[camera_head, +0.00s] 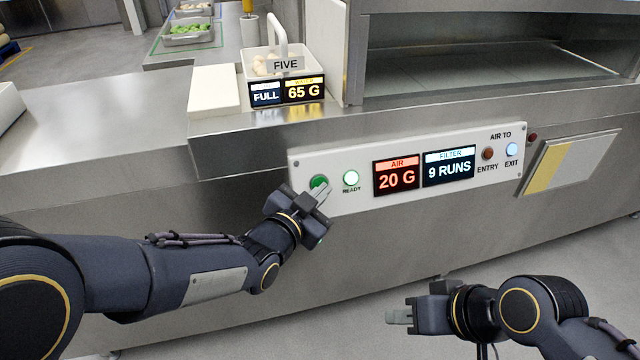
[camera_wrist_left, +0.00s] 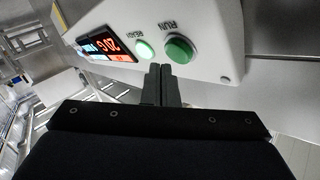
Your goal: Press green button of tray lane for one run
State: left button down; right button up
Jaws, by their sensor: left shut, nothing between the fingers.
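The green RUN button (camera_head: 319,182) sits at the left end of the white control panel (camera_head: 346,206). In the left wrist view the green button (camera_wrist_left: 179,49) shows whole, just beyond my fingertips. My left gripper (camera_head: 325,190) is shut and empty, its tips close to the button; whether they touch it I cannot tell. The shut fingers also show in the left wrist view (camera_wrist_left: 161,70). A lit READY lamp (camera_head: 351,178) is beside the button. My right gripper (camera_head: 388,316) is away from the panel at the lower right, its fingers seen edge-on.
The panel's displays read AIR 20 G (camera_head: 397,177) and FILTER 9 RUNS (camera_head: 449,168). The EXIT lamp (camera_head: 512,149) is lit and the ENTRY lamp (camera_head: 488,154) is dark red.

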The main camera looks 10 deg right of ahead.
pick_arm(q)
jog(key=shift+w+f, duration=0.1)
jog(key=shift+w+b, duration=0.3)
jog(key=shift+b, duration=0.1)
